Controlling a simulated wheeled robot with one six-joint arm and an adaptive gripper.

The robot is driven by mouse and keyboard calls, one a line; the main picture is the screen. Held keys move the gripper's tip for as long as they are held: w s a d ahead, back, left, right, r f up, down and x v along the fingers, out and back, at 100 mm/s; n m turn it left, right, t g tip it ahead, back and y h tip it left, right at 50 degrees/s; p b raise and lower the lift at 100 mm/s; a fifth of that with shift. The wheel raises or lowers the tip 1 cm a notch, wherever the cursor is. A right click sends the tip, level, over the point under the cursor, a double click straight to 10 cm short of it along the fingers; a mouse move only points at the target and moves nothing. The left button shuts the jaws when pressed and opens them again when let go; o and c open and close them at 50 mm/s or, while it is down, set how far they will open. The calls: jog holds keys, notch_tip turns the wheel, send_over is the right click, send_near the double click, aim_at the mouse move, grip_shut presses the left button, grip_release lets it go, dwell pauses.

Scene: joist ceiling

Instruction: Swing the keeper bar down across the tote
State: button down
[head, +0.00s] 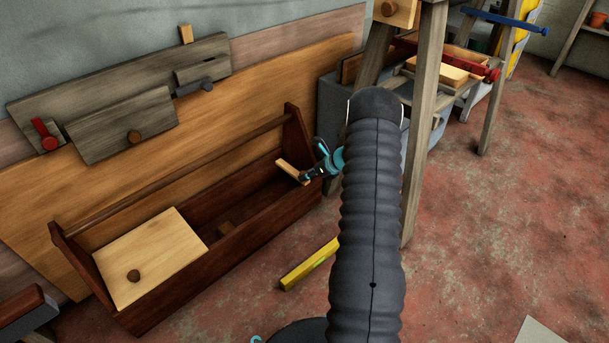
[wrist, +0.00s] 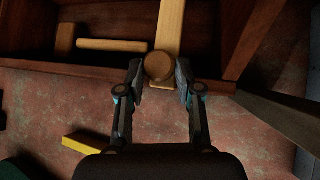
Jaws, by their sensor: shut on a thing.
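The tote (head: 230,250) is a long dark wooden box with a round carrying rail, standing on the floor against the wall. The keeper bar (head: 290,170) is a pale wooden strip at its right end. In the wrist view the bar (wrist: 171,25) runs from a round brown knob (wrist: 159,66) away over the tote's inside. My gripper (head: 313,172) is beside the bar's near end at the tote's front wall. In the wrist view its fingers (wrist: 160,72) are shut on the knob, one at each side. Whether the bar touches the front wall is unclear.
A pale panel with a knob (head: 165,250) covers the tote's left part. A yellow bar (head: 308,265) lies on the floor in front. A wooden trestle leg (head: 415,130) stands close right of my arm. Boards with latches (head: 110,95) hang on the wall behind.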

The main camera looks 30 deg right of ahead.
jog(key=shift+s+f, duration=0.15)
jog(key=shift+f, duration=0.45)
jog(key=c, duration=0.8)
grip_release()
jog(key=shift+a+f, duration=0.15)
jog(key=shift+w, duration=0.2)
jog(key=shift+r, duration=0.3)
jog(key=shift+s+r, duration=0.1)
jog(key=shift+r, duration=0.05)
jog(key=v, duration=1.1)
jog(key=shift+s+r, duration=0.1)
jog(key=shift+s, duration=0.1)
